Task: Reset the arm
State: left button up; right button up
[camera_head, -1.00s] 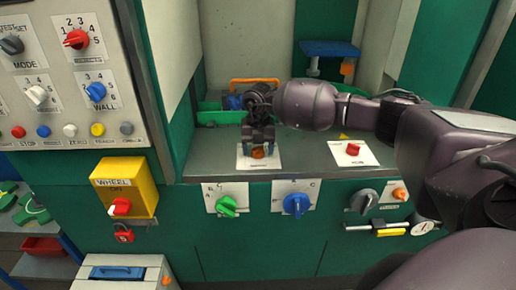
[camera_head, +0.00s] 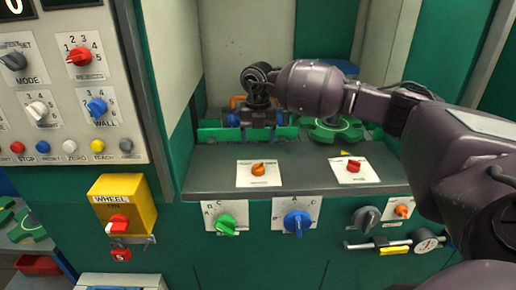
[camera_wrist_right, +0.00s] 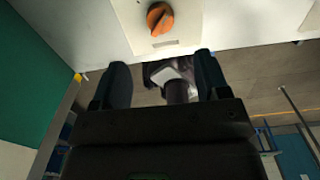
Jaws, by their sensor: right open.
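My right arm comes in from the right in the head view, and its gripper (camera_head: 258,136) hangs above the grey counter, behind the orange knob. The gripper is open and empty. In the right wrist view its two dark fingers (camera_wrist_right: 163,85) stand apart with nothing between them. The orange knob (camera_head: 258,169) sits on a white plate on the counter, apart from the fingers. It also shows in the right wrist view (camera_wrist_right: 160,18) beyond the fingertips. My left gripper is in neither view.
A red knob (camera_head: 353,166) sits to the right on the grey counter (camera_head: 215,180). A green handwheel (camera_head: 336,131) and a green tray (camera_head: 215,133) lie behind. A control panel (camera_head: 65,90) and a yellow wheel switch box (camera_head: 123,207) stand at the left. Green and blue knobs line the front.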

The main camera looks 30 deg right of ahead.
jog(key=shift+r, duration=0.35)
dwell(0.3)
